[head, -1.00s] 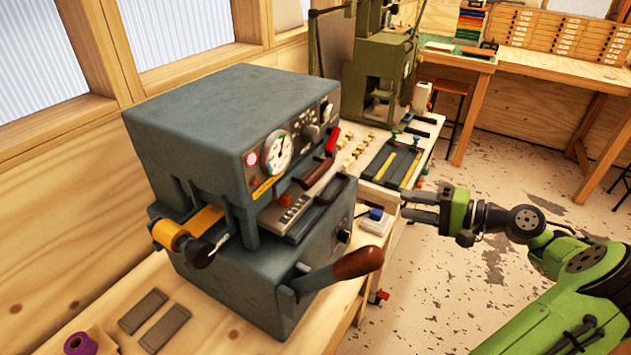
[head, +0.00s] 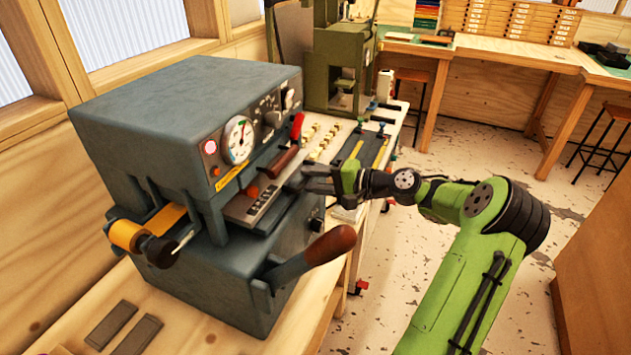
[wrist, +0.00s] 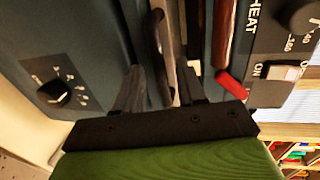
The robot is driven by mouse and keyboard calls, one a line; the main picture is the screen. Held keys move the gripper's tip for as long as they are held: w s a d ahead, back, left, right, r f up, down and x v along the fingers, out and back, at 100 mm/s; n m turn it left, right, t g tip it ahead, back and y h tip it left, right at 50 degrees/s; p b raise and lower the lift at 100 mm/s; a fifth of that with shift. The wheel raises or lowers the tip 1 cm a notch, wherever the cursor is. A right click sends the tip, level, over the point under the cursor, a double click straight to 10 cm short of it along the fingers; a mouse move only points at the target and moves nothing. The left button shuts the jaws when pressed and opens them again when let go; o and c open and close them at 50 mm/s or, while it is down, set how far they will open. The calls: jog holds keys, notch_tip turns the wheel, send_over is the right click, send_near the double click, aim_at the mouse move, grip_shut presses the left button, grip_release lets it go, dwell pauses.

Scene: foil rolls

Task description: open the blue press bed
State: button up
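The blue-grey press (head: 200,110) stands on the wooden bench, with a dial, knobs and a red-tipped lever on its front. Its bed (head: 252,205) is the plate in the gap between the upper head and lower body. My gripper (head: 312,180) is at the right front of the press, beside the bed's front end. In the wrist view my gripper (wrist: 160,80) has its two dark fingers apart, with a dark bar-like handle (wrist: 157,42) showing between and beyond them. I cannot tell whether the fingers touch it.
A brown-gripped lever (head: 328,246) sticks out from the press's lower front. A yellow foil roll (head: 128,235) is on its left side. A green press (head: 340,60) and a white table with small brass pieces stand behind. Open floor (head: 480,150) lies to the right.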

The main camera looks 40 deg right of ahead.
grip_shut()
jog(key=shift+s, duration=0.1)
dwell(0.3)
